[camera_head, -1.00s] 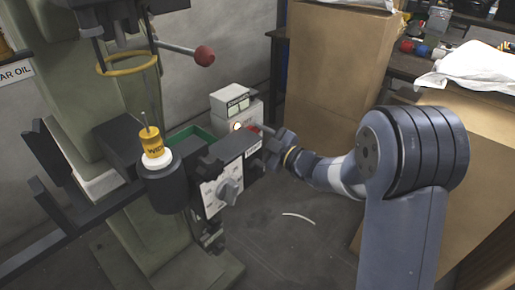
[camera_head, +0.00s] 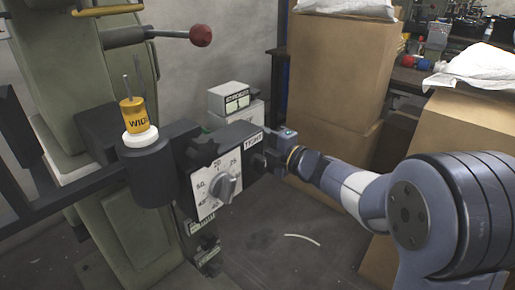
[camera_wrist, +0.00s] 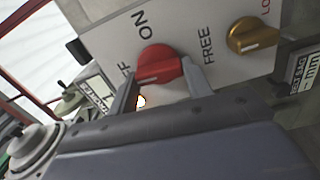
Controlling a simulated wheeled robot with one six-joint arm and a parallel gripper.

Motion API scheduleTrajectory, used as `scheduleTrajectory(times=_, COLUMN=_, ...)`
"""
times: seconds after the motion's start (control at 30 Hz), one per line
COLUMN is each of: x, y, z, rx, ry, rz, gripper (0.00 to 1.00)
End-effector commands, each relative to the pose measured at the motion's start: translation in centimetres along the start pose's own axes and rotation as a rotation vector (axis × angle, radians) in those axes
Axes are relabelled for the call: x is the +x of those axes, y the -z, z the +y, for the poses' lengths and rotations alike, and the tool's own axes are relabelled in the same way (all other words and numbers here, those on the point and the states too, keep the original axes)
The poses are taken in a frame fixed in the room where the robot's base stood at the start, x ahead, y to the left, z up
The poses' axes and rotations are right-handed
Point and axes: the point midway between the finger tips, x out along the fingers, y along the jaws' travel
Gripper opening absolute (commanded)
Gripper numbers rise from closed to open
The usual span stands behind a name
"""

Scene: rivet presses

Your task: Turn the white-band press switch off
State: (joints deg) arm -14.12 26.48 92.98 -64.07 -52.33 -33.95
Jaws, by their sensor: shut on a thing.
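In the wrist view, a red switch knob (camera_wrist: 160,66) sits on a light panel (camera_wrist: 205,22) marked ON, with a partly covered label ending in FF to its left. My gripper (camera_wrist: 163,86) has a finger on either side of the knob and is shut on it. The knob's exact setting is hard to tell. A small lit lamp (camera_wrist: 141,101) shows beside the left finger. In the head view, my gripper (camera_head: 270,158) is partly hidden behind the dark block of the near press, and the red knob is out of sight.
A yellow knob (camera_wrist: 253,36) sits near the labels FREE and LO. In the head view, a grey dial (camera_head: 226,188), a yellow cylinder (camera_head: 133,115) and a red-balled lever (camera_head: 200,36) are close by. A cardboard box (camera_head: 335,70) stands behind my arm.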

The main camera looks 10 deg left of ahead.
Motion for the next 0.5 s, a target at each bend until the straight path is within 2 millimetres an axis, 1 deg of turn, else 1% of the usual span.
scheduleTrajectory(times=0.03, x=-0.01, y=0.03, z=-0.3, rx=-0.02, ry=0.001, rz=0.001, gripper=0.24)
scheduleTrajectory(times=0.2, x=0.0, y=0.03, z=-0.22, rx=-0.071, ry=0.002, rz=0.001, gripper=0.24)
scheduleTrajectory(times=0.5, x=0.01, y=0.03, z=-0.13, rx=-0.096, ry=0.003, rz=0.001, gripper=0.24)
